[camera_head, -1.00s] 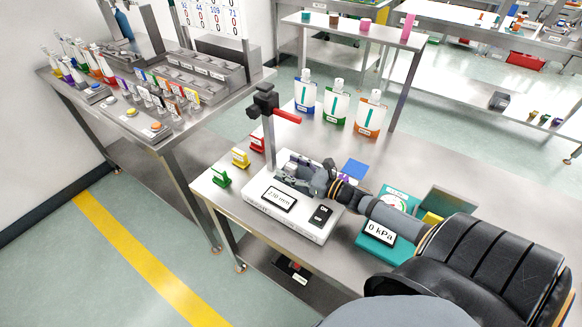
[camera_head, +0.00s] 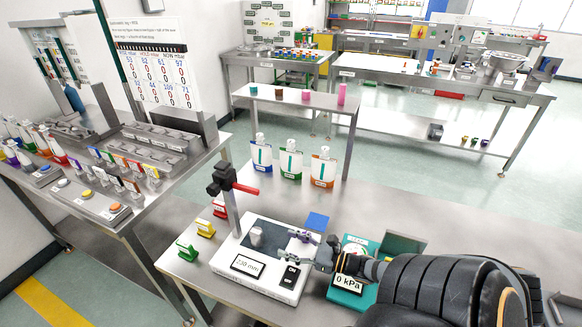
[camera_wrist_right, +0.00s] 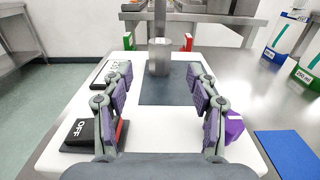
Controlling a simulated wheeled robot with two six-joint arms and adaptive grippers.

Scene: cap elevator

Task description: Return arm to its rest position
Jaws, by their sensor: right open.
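My right gripper (camera_head: 296,250) is open and empty above the near right part of a white stand base with a display reading about 230 mm (camera_head: 248,266). In the right wrist view the two purple-padded fingers (camera_wrist_right: 160,75) are spread apart. A grey metal cylinder (camera_wrist_right: 160,57) stands on the dark plate in front of the fingers, clear of them. It also shows in the head view (camera_head: 257,237). The stand's post (camera_head: 232,210) carries a black clamp with a red handle. My right arm comes in from the lower right. My left gripper is not in view.
A teal gauge reading 0 kPa (camera_head: 350,284) lies close beside my right arm. A purple object (camera_wrist_right: 234,127) sits by the right finger, near a blue pad (camera_wrist_right: 286,147). Several bottles (camera_head: 290,163) stand behind the stand. Small coloured holders (camera_head: 205,228) lie left of it.

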